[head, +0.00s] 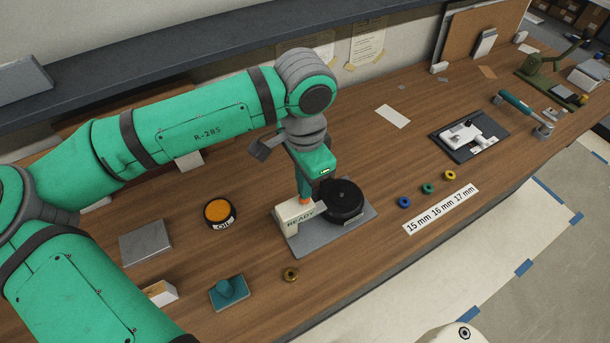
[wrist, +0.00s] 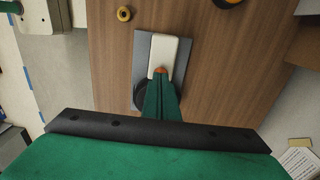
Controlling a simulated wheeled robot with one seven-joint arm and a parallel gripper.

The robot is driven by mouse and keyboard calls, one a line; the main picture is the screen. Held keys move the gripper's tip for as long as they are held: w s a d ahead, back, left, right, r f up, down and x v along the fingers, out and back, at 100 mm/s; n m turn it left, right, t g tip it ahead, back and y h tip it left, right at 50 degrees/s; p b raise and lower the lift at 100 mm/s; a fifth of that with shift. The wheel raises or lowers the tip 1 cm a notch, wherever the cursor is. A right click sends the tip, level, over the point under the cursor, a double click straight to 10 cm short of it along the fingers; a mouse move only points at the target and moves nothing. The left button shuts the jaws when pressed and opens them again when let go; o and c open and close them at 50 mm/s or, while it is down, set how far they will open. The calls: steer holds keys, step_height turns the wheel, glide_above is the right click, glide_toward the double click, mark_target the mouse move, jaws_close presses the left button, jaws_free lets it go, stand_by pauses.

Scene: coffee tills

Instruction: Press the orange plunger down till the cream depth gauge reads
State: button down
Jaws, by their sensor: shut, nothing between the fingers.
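The cream depth gauge (head: 293,217) stands on a grey plate (head: 351,237) and carries the word READY on its front. It also shows in the wrist view (wrist: 164,50) as a cream block. The orange plunger (head: 305,201) shows as a small bit of orange at my fingertips, and in the wrist view (wrist: 161,70) just beyond them. A round black part (head: 343,200) sits beside the gauge on the same plate. My gripper (head: 304,194) is shut and points down, its tips at the plunger's top. I cannot tell whether they touch or how far down the plunger is.
An orange-topped oil tin (head: 219,213), a teal block (head: 229,291) and a brass ring (head: 290,274) lie nearby. Coloured rings (head: 427,189) sit by a millimetre label (head: 441,209) to the right. The dark shelf (head: 200,55) runs behind my arm.

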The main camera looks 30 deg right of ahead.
steer(key=shift+f, duration=0.3)
steer(key=shift+f, duration=0.15)
steer(key=shift+f, duration=0.65)
stand_by(0.6)
steer(key=shift+w, duration=0.1)
steer(key=shift+d+r, duration=0.1)
steer(key=shift+r, duration=0.5)
step_height(320, 180, up, 2)
steer(key=shift+r, duration=1.25)
